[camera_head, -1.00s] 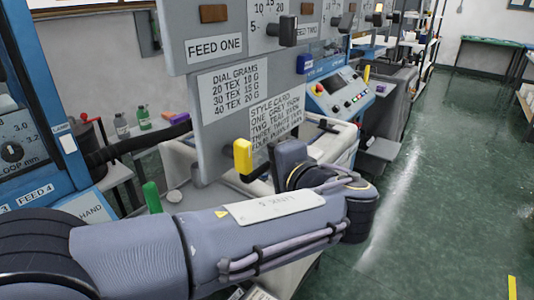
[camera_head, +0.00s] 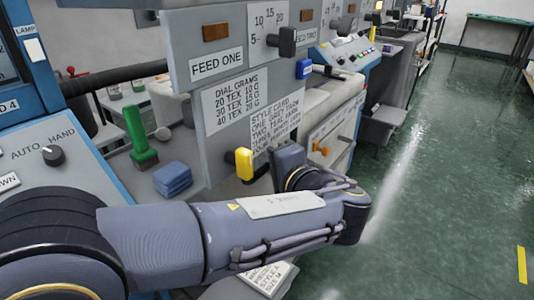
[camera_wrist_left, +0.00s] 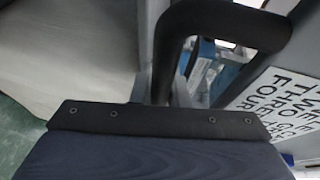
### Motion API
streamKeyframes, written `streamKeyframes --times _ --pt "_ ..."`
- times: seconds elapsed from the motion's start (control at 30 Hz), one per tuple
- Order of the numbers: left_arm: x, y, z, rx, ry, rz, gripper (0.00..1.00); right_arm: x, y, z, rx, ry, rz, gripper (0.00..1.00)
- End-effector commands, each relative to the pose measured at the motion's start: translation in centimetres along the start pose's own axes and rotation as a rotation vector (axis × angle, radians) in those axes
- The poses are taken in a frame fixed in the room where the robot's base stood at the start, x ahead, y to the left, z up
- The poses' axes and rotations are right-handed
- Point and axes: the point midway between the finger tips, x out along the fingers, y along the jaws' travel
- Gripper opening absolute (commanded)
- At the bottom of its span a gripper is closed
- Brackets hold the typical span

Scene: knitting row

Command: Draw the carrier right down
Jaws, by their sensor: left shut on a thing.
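My left arm reaches in from the left in the head view. Its gripper (camera_head: 288,162) is at the lower edge of the grey panel, just right of a yellow block (camera_head: 244,164). In the left wrist view, a bent black handle (camera_wrist_left: 180,45) runs down between the narrow grey fingers of the gripper (camera_wrist_left: 162,88), which is shut on it. The fingertips and grip are mostly hidden behind my wrist. I cannot tell which part is the carrier. My right gripper is not in view.
An orange handle (camera_head: 320,147) is behind my gripper. Open green floor (camera_head: 450,180) lies right.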

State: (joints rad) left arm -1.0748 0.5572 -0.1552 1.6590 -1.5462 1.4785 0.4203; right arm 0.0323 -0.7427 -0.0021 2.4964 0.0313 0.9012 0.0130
Motion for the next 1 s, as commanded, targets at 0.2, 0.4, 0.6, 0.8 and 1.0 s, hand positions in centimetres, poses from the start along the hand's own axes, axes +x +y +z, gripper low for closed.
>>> streamKeyframes --times 0.2,0.4,0.6,0.8,1.0 --pt "0.7 4.3 0.4 0.009 -0.003 0.009 0.00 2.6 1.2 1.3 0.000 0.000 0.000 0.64" --pt "1.0 6.0 0.5 0.009 -0.003 0.009 0.00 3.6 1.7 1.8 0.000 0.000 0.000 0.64" --pt "1.1 6.6 0.6 0.008 -0.003 0.009 0.00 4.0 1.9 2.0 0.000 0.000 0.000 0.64" --pt "1.1 6.8 0.5 0.009 -0.002 0.009 0.00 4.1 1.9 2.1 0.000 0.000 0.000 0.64" --pt "1.1 6.9 0.5 0.009 0.000 0.010 0.00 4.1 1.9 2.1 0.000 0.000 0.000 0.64"
